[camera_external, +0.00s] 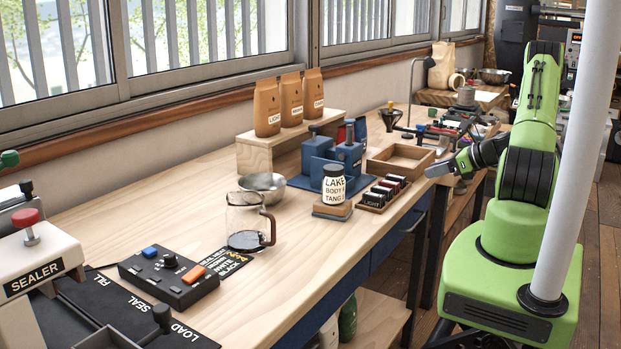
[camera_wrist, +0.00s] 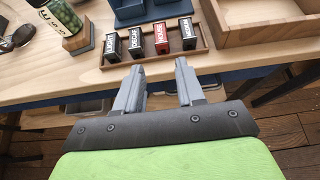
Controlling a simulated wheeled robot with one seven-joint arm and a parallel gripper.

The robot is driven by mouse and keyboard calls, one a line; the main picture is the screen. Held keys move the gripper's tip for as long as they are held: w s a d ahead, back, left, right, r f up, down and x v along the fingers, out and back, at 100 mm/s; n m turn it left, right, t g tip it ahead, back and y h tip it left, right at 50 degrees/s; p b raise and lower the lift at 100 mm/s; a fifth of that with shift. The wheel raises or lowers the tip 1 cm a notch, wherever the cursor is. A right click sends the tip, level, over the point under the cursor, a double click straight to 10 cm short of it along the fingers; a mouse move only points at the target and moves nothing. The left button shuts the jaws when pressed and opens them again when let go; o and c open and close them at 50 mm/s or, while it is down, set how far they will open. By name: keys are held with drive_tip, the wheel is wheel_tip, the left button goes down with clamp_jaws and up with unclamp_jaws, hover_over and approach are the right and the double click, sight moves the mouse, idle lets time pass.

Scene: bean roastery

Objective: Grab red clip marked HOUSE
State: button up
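A small red clip (camera_wrist: 161,38), its label apparently reading HOUSE, stands in a shallow wooden tray (camera_wrist: 205,52), third from the left in a row of clips. Black clips stand in the same row, two to its left and one (camera_wrist: 187,33) to its right. In the external view the tray (camera_external: 372,209) sits near the table's front edge, its clips small. My gripper (camera_wrist: 159,65) is open and empty, its fingers apart and pointing at the tray, short of the clips. In the external view my gripper (camera_external: 430,171) is right of the tray, beside the table's edge.
A labelled jar (camera_external: 334,190) stands on a block left of the tray, with a blue fixture (camera_external: 347,153) behind. An empty wooden box (camera_external: 378,166) lies beyond the clip tray, close to my gripper. A glass carafe (camera_external: 247,222) stands farther left.

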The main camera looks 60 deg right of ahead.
sight(392, 182)
drive_tip(key=b+x, duration=0.1)
drive_tip(key=x, duration=1.5)
drive_tip(key=shift+w+d+r, duration=0.1)
drive_tip(key=shift+c, duration=0.3)
